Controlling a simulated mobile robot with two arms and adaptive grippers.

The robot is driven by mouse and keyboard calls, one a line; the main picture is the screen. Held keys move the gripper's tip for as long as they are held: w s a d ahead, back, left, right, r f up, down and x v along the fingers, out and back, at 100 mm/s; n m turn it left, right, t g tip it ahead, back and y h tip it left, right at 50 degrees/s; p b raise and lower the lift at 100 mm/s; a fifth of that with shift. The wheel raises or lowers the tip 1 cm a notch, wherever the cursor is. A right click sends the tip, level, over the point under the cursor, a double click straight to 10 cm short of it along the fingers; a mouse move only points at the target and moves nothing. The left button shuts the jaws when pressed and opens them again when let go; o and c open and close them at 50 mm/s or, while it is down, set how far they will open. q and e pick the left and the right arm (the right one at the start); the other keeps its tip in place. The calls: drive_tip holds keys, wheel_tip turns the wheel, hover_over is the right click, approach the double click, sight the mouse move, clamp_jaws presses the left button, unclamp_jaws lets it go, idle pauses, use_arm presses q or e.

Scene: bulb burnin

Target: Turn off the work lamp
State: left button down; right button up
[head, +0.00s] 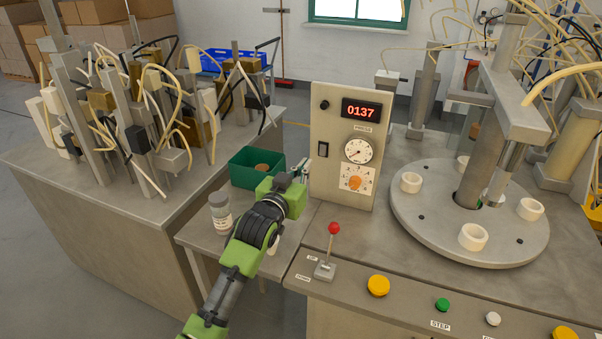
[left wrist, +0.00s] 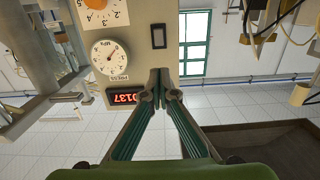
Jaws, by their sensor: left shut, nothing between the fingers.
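I cannot tell which way the switch is set. No work lamp can be clearly made out. My left gripper (head: 304,168) is shut and empty, just left of the panel and slightly below the switch. In the left wrist view its fingertips (left wrist: 160,76) meet and appear close to the switch, apart from it in the picture. My right gripper is not in view.
The panel has a red display reading 0137 (head: 361,110), a round gauge (head: 358,151) and an orange dial (head: 355,182). A green bin (head: 245,166) and a jar (head: 220,213) are near my left arm. A red-knobbed lever (head: 333,229) and a round turntable (head: 430,225) stand right.

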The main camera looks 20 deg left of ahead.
use_arm(q)
drive_tip(key=shift+s, duration=1)
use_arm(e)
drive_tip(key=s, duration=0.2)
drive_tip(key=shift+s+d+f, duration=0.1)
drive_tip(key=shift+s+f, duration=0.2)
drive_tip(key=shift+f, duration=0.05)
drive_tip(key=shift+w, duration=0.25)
